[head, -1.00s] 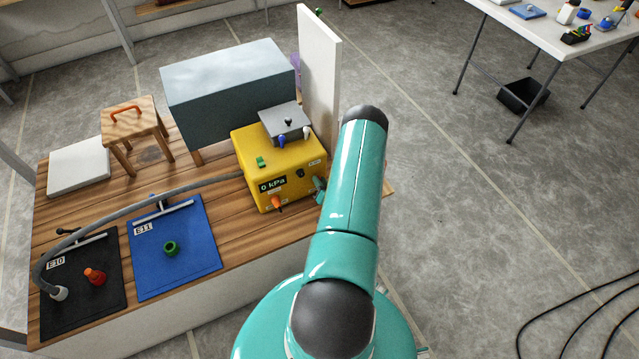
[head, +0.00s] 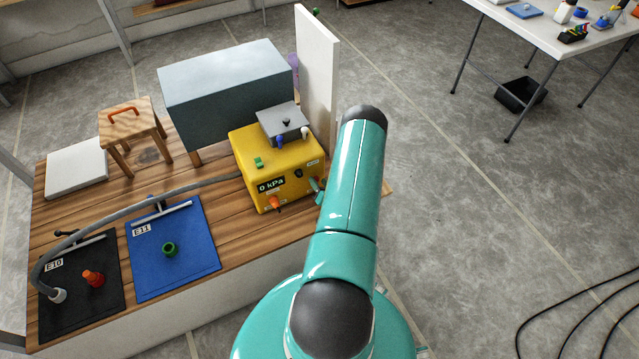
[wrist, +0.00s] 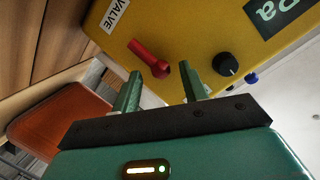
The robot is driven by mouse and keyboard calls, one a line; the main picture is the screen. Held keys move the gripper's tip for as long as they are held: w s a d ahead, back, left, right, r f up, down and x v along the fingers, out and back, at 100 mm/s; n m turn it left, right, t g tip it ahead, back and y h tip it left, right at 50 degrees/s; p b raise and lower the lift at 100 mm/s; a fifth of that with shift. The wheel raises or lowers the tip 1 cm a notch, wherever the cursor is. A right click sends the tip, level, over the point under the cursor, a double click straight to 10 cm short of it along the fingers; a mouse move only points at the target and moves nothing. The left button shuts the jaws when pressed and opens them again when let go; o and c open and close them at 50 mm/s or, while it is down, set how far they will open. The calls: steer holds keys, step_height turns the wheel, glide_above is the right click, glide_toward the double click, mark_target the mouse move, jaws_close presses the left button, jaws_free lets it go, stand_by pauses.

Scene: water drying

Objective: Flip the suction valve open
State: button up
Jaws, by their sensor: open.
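The yellow suction box (head: 285,170) stands on the wooden bench, its display reading 0 kPa. In the wrist view the red lever (wrist: 148,57) lies slanted beside a label reading VALVE (wrist: 114,14). My gripper (wrist: 161,70) is open, with its two green fingers pointing at the box face. The lever's rounded end appears between the fingertips; whether they touch it I cannot tell. In the head view my gripper (head: 319,188) is mostly hidden behind my arm.
A black knob (wrist: 225,63) sits right of the fingers in the wrist view. A grey hose (head: 150,195) runs left from the box. Blue (head: 190,270) and black (head: 100,305) mats lie on the bench. A white panel (head: 317,75) stands behind the box.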

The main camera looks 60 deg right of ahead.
steer(key=v, duration=1.3)
steer(key=shift+a, duration=0.2)
steer(key=shift+s, duration=0.2)
